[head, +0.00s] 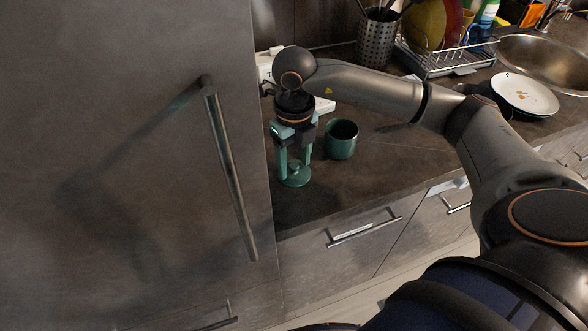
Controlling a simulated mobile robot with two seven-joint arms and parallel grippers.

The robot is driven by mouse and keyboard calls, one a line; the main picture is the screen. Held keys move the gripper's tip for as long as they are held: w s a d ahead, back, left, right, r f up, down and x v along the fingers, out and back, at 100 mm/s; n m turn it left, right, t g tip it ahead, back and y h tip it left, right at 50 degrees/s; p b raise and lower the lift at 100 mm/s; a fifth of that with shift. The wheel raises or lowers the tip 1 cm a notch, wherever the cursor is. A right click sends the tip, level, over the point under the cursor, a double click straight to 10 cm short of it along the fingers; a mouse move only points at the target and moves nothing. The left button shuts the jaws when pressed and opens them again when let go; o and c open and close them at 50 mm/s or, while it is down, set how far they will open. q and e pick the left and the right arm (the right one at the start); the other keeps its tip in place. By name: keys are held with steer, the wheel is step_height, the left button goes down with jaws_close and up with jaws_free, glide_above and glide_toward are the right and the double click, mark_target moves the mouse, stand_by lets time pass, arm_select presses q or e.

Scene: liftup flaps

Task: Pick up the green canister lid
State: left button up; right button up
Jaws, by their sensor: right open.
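The green canister lid (294,181) lies on the dark countertop near the tall cabinet, with a small knob on top. My right gripper (294,162) points down directly over it, open, its two teal fingers on either side of the knob. I cannot tell whether the fingers touch the lid. A green round canister (341,141), open at the top, stands upright just to the right of the gripper. My left gripper is not in view.
A tall cabinet door with a long handle (228,165) stands close on the left. A utensil holder (377,40), dish rack (450,62), plate (524,94) and sink (548,62) are at the back right. The countertop (385,165) right of the canister is clear.

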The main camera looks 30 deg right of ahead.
steer(key=shift+f, duration=0.15)
jaws_close()
stand_by(0.4)
